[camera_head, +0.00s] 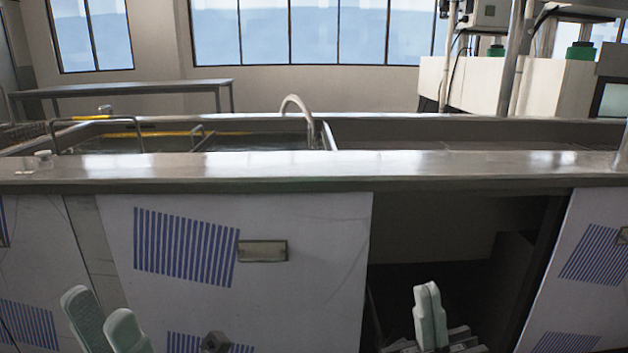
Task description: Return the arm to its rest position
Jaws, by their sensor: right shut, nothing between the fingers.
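My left gripper (98,304) shows at the bottom left, with two pale green fingers apart and nothing visible between them. My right gripper (429,290) shows at the bottom, right of centre, with its two fingers together and empty. Both grippers point up, below the level of the steel counter rim (300,170). The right gripper is in front of the dark open bay under the counter. The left gripper is in front of the pale cabinet panels. Most of both arms is out of view.
The steel tank counter spans the view, with a curved pipe (298,103) and a wire handle (95,121) on it. A cabinet panel with blue stripes (185,245) has a small latch (262,251). A dark open bay (440,235) lies to its right. A table (130,87) stands behind.

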